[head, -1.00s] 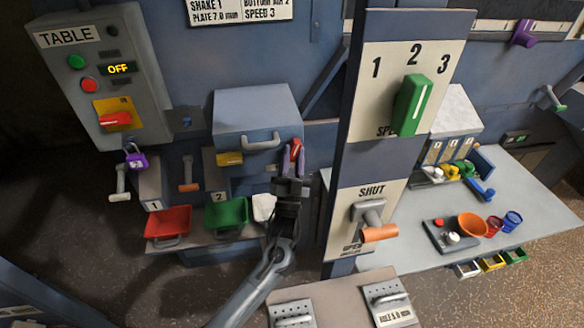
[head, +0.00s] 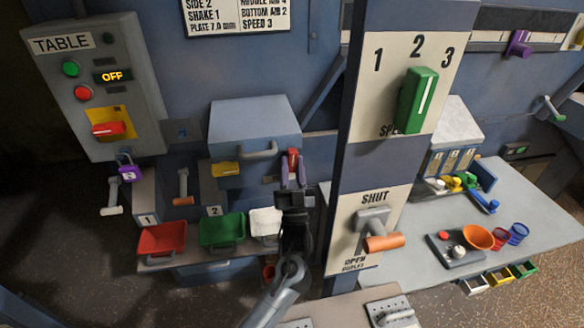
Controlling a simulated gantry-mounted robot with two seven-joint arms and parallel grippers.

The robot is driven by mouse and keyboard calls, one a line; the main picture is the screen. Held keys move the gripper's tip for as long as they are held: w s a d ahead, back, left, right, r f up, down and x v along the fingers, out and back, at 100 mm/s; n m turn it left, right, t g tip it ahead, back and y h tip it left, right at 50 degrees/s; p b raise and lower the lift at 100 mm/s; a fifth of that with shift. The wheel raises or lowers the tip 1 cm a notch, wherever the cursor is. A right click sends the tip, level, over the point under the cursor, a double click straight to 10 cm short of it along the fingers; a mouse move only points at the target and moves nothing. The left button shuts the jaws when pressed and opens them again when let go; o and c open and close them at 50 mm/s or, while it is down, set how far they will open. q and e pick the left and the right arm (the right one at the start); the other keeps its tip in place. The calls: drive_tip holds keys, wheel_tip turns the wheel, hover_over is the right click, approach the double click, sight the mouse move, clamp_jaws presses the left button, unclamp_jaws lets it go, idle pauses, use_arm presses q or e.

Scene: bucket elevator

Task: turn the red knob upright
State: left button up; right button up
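The red knob (head: 108,129) sits on a yellow plate on the grey TABLE control box at the upper left. It lies nearly sideways, close to horizontal. My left gripper (head: 293,170) is in the middle of the head view, well to the right of the knob and lower. Its two purplish fingers are apart, with nothing clearly held between them. A small red part (head: 293,157) shows beyond the fingertips; I cannot tell whether they touch it. My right gripper is out of view.
A purple padlock (head: 126,170) hangs below the box. A grey cabinet (head: 254,125) and red (head: 162,238) and green (head: 222,230) trays lie between box and arm. A post with a green switch (head: 416,100) and an orange-handled lever (head: 384,242) stands right.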

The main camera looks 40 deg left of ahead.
use_arm(q)
drive_tip(key=o, duration=0.3)
